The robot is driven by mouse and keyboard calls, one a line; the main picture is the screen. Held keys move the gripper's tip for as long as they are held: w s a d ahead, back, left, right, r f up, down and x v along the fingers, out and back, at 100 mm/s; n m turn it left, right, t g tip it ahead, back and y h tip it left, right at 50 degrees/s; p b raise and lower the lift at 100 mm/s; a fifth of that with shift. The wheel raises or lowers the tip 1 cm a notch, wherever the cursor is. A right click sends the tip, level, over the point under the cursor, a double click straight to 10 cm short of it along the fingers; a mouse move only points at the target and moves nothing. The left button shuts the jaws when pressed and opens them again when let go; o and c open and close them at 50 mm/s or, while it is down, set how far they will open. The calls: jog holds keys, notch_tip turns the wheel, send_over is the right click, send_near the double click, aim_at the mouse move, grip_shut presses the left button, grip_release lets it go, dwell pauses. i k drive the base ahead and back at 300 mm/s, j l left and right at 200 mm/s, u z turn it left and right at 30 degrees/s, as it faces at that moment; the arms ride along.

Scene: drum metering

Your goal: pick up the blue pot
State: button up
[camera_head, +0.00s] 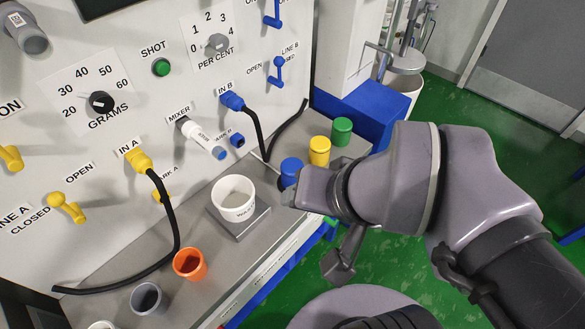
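The blue pot (291,166) stands upright on the grey shelf, at the left end of a short row with a yellow pot (319,150) and a green pot (342,131). My gripper (290,195) is at the blue pot's near side and overlaps its lower part in the picture. The fingers are mostly hidden by my own wrist, so I cannot tell whether they are open, shut or touching the pot.
A white tub (233,197) sits on a small scale plate (241,226) left of the blue pot. An orange cup (190,264) and a grey cup (148,298) stand nearer. Black hoses and a mixer nozzle (200,138) project from the panel. Green floor lies right.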

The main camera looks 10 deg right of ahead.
aim_at(289, 166)
jog(key=i+u, duration=0.25)
jog(key=u, duration=0.25)
jog(key=i+u, duration=0.25)
jog(key=u, duration=0.2)
jog(key=l, duration=0.1)
